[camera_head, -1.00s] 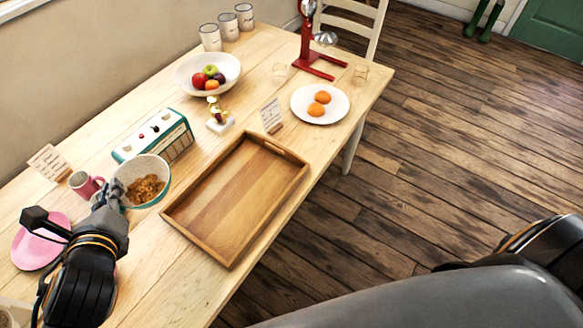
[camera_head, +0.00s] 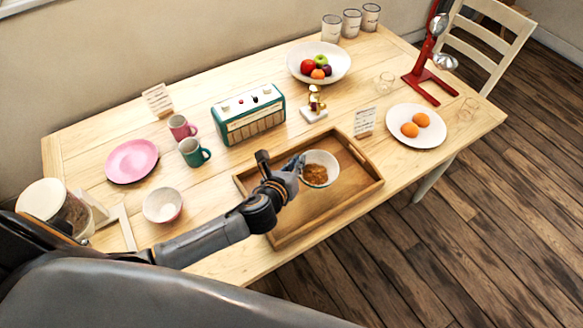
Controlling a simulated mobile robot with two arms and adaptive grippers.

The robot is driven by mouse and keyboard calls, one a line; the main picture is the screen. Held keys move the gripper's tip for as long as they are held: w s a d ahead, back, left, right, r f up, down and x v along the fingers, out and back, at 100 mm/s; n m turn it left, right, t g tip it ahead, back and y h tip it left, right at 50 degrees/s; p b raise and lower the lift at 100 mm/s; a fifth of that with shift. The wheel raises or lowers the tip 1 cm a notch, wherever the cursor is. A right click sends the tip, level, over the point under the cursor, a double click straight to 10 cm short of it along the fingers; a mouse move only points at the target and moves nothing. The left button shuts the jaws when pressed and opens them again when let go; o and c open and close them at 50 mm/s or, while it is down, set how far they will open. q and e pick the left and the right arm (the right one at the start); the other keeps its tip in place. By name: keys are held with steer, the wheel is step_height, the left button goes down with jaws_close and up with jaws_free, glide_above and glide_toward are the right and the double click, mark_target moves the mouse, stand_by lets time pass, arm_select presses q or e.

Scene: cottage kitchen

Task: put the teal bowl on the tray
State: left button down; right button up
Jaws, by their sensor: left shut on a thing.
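The teal bowl (camera_head: 323,162), pale inside with brown food in it, is over the middle of the wooden tray (camera_head: 366,190). My left gripper (camera_head: 297,166) is shut on the bowl's left rim. I cannot tell whether the bowl's base touches the tray floor or hangs a little above it. The bowl looks roughly upright. My left arm crosses the tray's left side and hides part of it. My right gripper is not in view.
A teal radio (camera_head: 250,117), a small gold figure (camera_head: 315,101) and a card (camera_head: 364,121) stand behind the tray. Mugs, a pink plate (camera_head: 132,160) and a small bowl (camera_head: 162,205) are at left.

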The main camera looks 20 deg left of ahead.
arm_select(q)
steer(key=f, duration=0.1)
steer(key=w+a+f, duration=0.2)
steer(key=f, duration=0.1)
steer(key=shift+a, duration=0.15)
step_height(320, 180, down, 4)
steer(key=shift+w+a+r+b, duration=0.15)
steer(key=shift+r+b, duration=0.1)
steer(key=shift+b, duration=0.15)
steer(key=c, duration=1.5)
jaws_free()
steer(key=v, duration=1.2)
